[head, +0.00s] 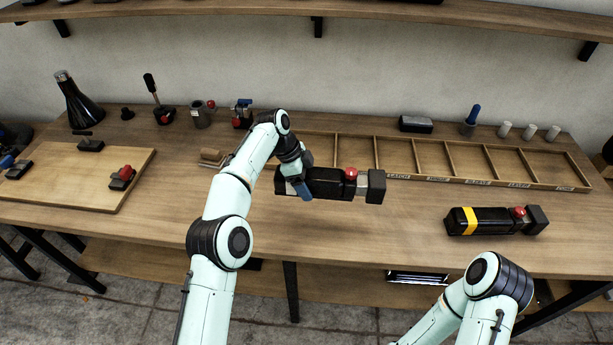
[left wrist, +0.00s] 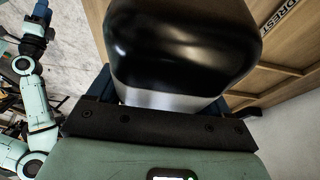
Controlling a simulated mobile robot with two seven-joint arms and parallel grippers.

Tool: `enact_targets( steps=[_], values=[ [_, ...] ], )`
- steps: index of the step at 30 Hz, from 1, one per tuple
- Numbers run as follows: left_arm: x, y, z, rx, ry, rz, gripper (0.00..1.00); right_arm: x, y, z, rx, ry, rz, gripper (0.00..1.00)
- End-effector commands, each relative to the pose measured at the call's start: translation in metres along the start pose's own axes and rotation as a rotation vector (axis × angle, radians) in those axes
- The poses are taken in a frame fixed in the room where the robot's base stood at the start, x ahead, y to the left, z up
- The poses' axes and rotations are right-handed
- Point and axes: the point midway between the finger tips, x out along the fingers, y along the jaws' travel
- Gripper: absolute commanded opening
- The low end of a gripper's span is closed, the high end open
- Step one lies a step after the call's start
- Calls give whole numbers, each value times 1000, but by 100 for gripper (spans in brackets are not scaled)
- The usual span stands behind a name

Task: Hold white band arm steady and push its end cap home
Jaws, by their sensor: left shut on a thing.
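The white band arm (head: 330,184) is a long black armrest lying near the middle of the bench. It has a red knob (head: 351,174) on top and a black end cap (head: 376,186) at its right end, with a bare silver stretch between cap and body. My left gripper (head: 301,186) is shut across the arm's left part. In the left wrist view the arm's black end (left wrist: 185,45) and white band (left wrist: 170,99) show between the fingers. My right gripper (left wrist: 21,9) shows small at the top left of the left wrist view; its jaws are unclear.
A similar arm with a yellow band (head: 490,220) lies at the right. A divided wooden tray (head: 468,181) runs behind. A wooden board (head: 75,170) with small black parts is at the left. Bottle (head: 78,104) and tools stand along the back. The front middle is clear.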

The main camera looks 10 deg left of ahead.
Motion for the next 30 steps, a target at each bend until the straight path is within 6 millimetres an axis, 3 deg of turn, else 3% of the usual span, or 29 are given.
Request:
enact_targets(
  steps=[30],
  values=[
    [70,0,28,1,3,-2,20,12,8,10,5,-12,4,43]
  ],
)
